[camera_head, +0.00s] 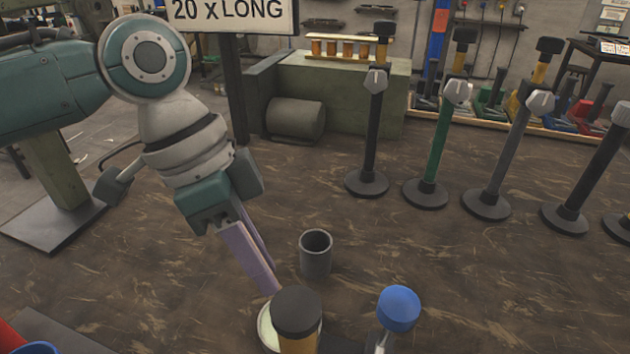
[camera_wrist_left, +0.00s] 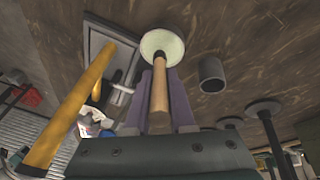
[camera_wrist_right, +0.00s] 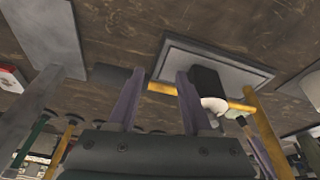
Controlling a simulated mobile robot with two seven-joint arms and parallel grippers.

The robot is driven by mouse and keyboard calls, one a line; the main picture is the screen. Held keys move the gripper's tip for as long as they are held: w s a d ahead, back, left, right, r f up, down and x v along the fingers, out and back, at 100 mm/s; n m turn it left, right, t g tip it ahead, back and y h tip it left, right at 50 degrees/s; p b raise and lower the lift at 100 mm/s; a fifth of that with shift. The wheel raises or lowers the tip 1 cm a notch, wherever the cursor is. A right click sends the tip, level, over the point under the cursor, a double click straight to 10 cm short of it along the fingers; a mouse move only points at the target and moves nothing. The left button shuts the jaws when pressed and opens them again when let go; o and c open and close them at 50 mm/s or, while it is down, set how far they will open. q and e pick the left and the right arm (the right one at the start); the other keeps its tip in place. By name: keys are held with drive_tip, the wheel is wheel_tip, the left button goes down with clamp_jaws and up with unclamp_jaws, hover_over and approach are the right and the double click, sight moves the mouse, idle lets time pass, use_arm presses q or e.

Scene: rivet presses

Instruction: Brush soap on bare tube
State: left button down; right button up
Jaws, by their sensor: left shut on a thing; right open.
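My left gripper (camera_head: 268,285) is shut on the wooden handle of a brush (camera_wrist_left: 158,95) and points down at a round pale dish of soap (camera_head: 266,326). In the left wrist view the brush's far end lies over or in the soap dish (camera_wrist_left: 163,45); I cannot tell if it touches. A black-capped yellow post (camera_head: 297,315) hides part of the dish in the head view. My right gripper (camera_wrist_right: 158,80) is open and empty; a yellow bar (camera_wrist_right: 162,88) shows beyond its fingers. I cannot tell which tube is the bare one.
A dark grey cup (camera_head: 316,254) stands right of the dish. A blue-capped thing (camera_head: 398,308) is at the front. Several upright tubes on round bases, such as a green one (camera_head: 436,145), stand at the right. The surface between the cup and the tubes is clear.

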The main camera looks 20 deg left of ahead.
use_arm(q)
drive_tip(key=shift+f+b, duration=0.4)
drive_tip(key=shift+f, duration=0.15)
idle(0.9)
drive_tip(key=shift+f, duration=0.1)
idle(1.3)
drive_tip(key=shift+p, duration=0.3)
wheel_tip(320, 180, up, 7)
drive_tip(key=p, duration=0.7)
drive_tip(key=shift+p, duration=0.35)
